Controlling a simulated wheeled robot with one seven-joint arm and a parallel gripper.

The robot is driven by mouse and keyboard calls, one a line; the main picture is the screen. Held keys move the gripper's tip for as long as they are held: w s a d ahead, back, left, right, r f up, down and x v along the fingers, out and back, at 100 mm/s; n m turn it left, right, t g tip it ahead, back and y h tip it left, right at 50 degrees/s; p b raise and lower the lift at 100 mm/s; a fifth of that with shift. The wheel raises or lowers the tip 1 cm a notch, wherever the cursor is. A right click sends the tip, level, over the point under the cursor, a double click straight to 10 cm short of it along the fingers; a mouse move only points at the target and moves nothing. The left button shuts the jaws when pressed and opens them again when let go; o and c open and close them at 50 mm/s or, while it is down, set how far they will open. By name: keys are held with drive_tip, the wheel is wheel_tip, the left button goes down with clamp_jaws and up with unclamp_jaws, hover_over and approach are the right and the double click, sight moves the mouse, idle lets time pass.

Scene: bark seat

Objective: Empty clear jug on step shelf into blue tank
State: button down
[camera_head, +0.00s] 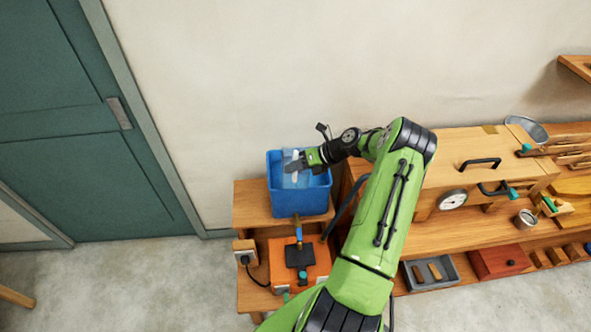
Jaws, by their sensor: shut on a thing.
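The blue tank (302,204) stands on the upper step of a wooden step shelf (250,205), against the wall. My gripper (299,164) is over the tank's open top, reaching in from the right. It is shut on the clear jug (288,178), which shows only as a pale, see-through shape in the tank's mouth. The jug's tilt and how much is in it cannot be made out. My gripper and wrist hide part of the jug and the tank's right rim.
An orange device (314,276) with a dark plate sits on the lower step, in front of the tank. A wooden workbench (470,233) with a gauge box, tools and trays fills the right side. A green door (75,130) and clear floor (130,285) are at left.

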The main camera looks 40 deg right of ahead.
sight(296, 156)
drive_tip(key=shift+m+g+y, duration=0.7)
drive_tip(key=shift+w+d+r, duration=0.2)
drive_tip(key=shift+r, duration=0.45)
drive_tip(key=shift+w+d+r, duration=0.2)
drive_tip(key=shift+d+r, duration=0.05)
drive_tip(key=shift+r, duration=0.45)
drive_tip(key=shift+w+d+r, duration=0.2)
drive_tip(key=shift+r, duration=0.45)
drive_tip(key=shift+r, duration=0.1)
drive_tip(key=shift+w+d, duration=0.2)
